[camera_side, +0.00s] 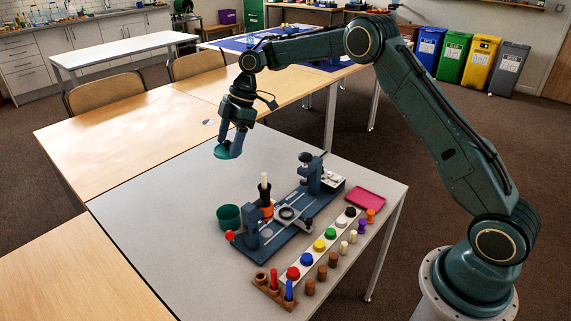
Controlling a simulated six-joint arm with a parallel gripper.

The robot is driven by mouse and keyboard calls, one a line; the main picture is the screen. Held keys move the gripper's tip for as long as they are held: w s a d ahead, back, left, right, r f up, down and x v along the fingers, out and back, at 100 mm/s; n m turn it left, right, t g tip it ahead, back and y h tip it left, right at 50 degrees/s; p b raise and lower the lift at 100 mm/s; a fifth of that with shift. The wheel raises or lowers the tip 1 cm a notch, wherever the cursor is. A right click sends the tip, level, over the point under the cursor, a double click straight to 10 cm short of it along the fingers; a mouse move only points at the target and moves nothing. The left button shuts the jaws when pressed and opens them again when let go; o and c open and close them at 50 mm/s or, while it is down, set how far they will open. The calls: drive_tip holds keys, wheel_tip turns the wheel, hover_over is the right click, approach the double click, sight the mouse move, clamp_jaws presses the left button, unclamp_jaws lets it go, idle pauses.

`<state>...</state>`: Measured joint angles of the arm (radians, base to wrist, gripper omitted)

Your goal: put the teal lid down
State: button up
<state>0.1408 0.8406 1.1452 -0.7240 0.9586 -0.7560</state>
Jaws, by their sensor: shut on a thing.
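The teal lid (222,153) is a small round disc, held in my gripper (231,146). My gripper points down and is shut on the lid. Lid and gripper appear above the far left part of the grey table (150,200); how high they are is hard to tell. A teal cup (229,218) stands on the table below, left of the blue-grey fixture. The far side of the lid and the exact finger contact are partly hidden.
A blue-grey fixture (290,214) stands mid-table, with an orange and black bottle (266,200) beside it. A white strip (306,261) carries several coloured knobs. A pink tray (365,198) lies at right. A wooden block (273,291) holds coloured pegs. The table's left part is clear.

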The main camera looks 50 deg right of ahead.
drive_tip(key=d+f+m+t, duration=0.15)
drive_tip(key=d+m, duration=0.25)
drive_tip(key=d, duration=0.7)
drive_tip(key=m+h, duration=0.2)
drive_tip(key=m, duration=0.2)
hover_over(281, 184)
drive_tip(key=s+d, duration=0.1)
wheel_tip(281, 184, down, 2)
drive_tip(key=shift+t, duration=0.35)
wheel_tip(281, 184, down, 16)
drive_tip(key=shift+r, duration=0.1)
drive_tip(key=shift+f, duration=2.2)
drive_tip(key=shift+f, duration=0.1)
drive_tip(key=o, duration=0.9)
drive_tip(key=shift+o, duration=0.2)
